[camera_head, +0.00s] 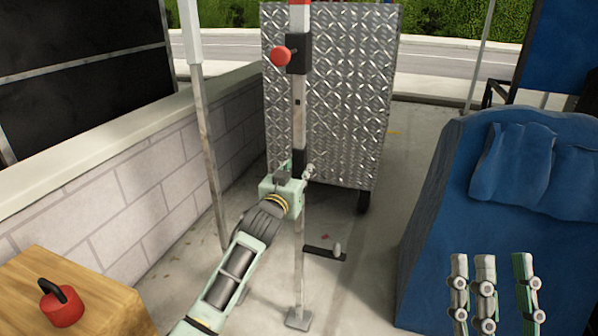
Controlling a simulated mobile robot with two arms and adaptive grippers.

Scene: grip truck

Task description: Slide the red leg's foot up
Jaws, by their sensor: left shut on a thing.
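The red leg (298,120) is an upright metal pole with a red top, standing in front of a diamond-plate panel. A red knob (281,56) sticks out to the left of its black upper bracket. Its foot (299,318) is a small grey plate at the bottom of the pole, close to the ground. My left gripper (298,180) is shut on the pole, below a black collar and well above the foot. The gripper hides that part of the pole. My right gripper (504,262) is at the lower right, empty, with its fingers apart.
A black crank handle (325,254) juts right from the pole's lower part. A low brick wall (150,180) runs along the left. A wooden block (60,290) with a red weight (62,307) is at lower left. A blue covered mass (480,180) fills the right.

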